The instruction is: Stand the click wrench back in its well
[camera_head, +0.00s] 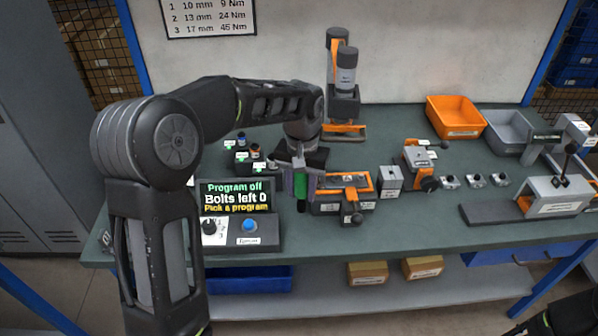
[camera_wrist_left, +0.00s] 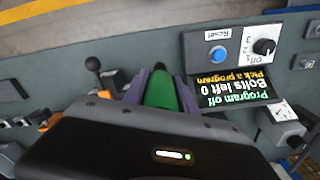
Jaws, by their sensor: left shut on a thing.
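My left gripper (camera_head: 300,178) is shut on the click wrench (camera_head: 301,188), whose green grip shows between the fingers above the bench and whose dark end points down. The green grip also shows between the fingers in the left wrist view (camera_wrist_left: 160,92). The wrench's other end is hidden by the gripper. The wrench is just left of the orange-topped fixture (camera_head: 357,193), and I cannot tell whether they touch. I cannot make out the well. My right gripper is out of view.
The controller display (camera_head: 236,197) reads "Program off", "Bolts left 0", "Pick a program". A socket holder (camera_head: 247,158) is behind it. An orange-and-grey upright tool (camera_head: 344,90) stands behind the gripper. An orange bin (camera_head: 456,117) and a grey bin (camera_head: 508,130) are at back right.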

